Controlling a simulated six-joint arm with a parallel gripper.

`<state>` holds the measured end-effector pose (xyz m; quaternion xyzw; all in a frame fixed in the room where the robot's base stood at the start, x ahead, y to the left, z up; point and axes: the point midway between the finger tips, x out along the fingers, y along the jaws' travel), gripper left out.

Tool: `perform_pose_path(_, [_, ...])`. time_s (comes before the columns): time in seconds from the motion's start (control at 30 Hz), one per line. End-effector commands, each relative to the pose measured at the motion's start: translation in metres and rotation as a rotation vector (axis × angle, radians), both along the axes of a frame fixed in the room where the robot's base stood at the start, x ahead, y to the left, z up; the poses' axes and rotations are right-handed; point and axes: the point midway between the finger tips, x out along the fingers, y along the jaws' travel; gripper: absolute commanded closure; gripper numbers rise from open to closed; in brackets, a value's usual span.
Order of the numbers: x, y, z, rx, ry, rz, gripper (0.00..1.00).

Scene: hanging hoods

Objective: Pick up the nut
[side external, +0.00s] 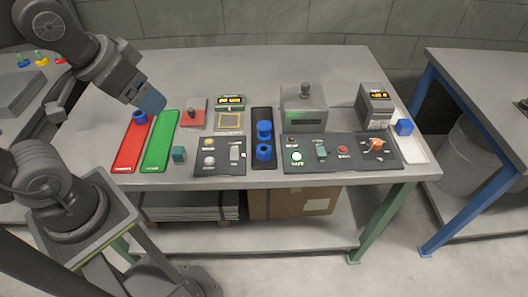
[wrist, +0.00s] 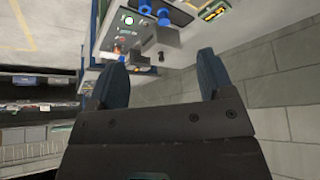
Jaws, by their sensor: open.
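A blue ring-shaped piece (side external: 139,117), which looks like a nut with a dark hole, sits at the back end of the red tray (side external: 124,152). Two more blue round pieces (side external: 264,131) stand in the dark narrow tray (side external: 262,113); the front one (side external: 264,152) also shows a dark hole. I cannot tell for sure which is the nut. My gripper (side external: 152,100) is above the back of the red and green trays, close to the blue ring piece and apart from it. In the wrist view my gripper (wrist: 160,75) has its two blue fingers wide apart with nothing between them.
Control panels (side external: 340,152), a grey hooded box (side external: 304,108), a grey machine (side external: 375,106) and a blue cube (side external: 404,127) on a white tray (side external: 415,150) stand farther right.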

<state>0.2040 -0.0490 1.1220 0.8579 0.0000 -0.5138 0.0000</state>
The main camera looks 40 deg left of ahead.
Motion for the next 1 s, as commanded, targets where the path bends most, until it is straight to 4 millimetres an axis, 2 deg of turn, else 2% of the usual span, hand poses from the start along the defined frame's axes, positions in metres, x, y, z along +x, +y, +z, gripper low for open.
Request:
perform_pose_path(0.23, [0.000, 0.000, 0.000, 0.000, 0.000, 0.000, 0.25])
perform_pose_path(0.47, [0.000, 0.000, 0.000, 0.000, 0.000, 0.000, 0.45])
perform_pose_path(0.73, [0.004, 0.000, 0.001, -0.008, 0.008, 0.014, 0.45])
perform_pose_path(0.87, [0.023, -0.003, 0.003, -0.050, 0.051, 0.090, 0.45])
perform_pose_path(1.0, [0.062, -0.008, 0.001, -0.125, 0.129, 0.250, 0.45])
